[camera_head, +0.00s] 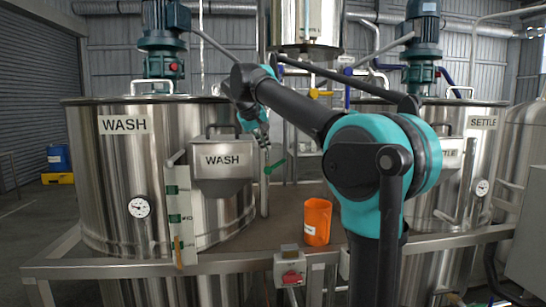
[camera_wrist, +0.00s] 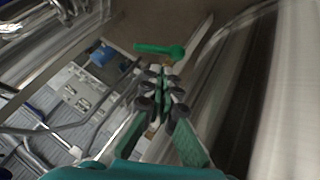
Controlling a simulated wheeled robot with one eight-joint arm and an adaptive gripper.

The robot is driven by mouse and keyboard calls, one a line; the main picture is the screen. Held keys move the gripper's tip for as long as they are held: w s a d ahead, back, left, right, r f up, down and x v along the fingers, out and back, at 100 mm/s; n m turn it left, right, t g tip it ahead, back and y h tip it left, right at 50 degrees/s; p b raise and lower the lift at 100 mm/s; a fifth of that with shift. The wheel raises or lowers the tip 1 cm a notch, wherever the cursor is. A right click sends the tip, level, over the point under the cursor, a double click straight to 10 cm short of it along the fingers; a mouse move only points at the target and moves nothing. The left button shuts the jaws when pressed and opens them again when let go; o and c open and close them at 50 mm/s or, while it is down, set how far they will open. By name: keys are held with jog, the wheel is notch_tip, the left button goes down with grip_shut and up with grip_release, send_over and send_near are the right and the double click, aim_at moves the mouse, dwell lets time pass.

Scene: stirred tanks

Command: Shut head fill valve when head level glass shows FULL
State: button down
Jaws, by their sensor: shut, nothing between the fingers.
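My gripper (camera_head: 262,141) is shut and empty, in front of the gap right of the left WASH tank. A green lever handle (camera_head: 275,167) on a vertical pipe (camera_head: 264,190) is just below the fingertips. In the wrist view the green handle (camera_wrist: 160,50) lies just beyond my shut fingertips (camera_wrist: 162,76); I cannot tell whether they touch. No readable label tells whether this is the head fill valve. A steel tank (camera_head: 290,25) hangs at top centre, cut off by the picture edge. A pale strip shows on its front; no FULL mark is readable.
The WASH tank (camera_head: 95,190) stands left and the SETTLE tank (camera_head: 478,170) right. A WASH hopper (camera_head: 222,185) juts forward near my gripper. An orange container (camera_head: 317,222) stands on the deck. A yellow handle (camera_head: 318,93) is behind my arm.

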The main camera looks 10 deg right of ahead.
aim_at(282, 162)
jog(key=w+d+f+h, duration=0.1)
jog(key=w+d+f, duration=0.3)
jog(key=w+f, duration=0.1)
jog(key=shift+w+f, duration=0.15)
jog(key=shift+w, duration=0.3)
jog(key=shift+d+f+y, duration=0.2)
jog(key=shift+d+y, duration=0.35)
jog(key=shift+y, duration=0.15)
dwell(0.5)
jog(key=shift+d+f+m+y, duration=0.3)
jog(key=shift+d+f+y, duration=0.1)
jog(key=shift+d+f, duration=0.55)
jog(key=shift+d, duration=0.1)
dwell(0.5)
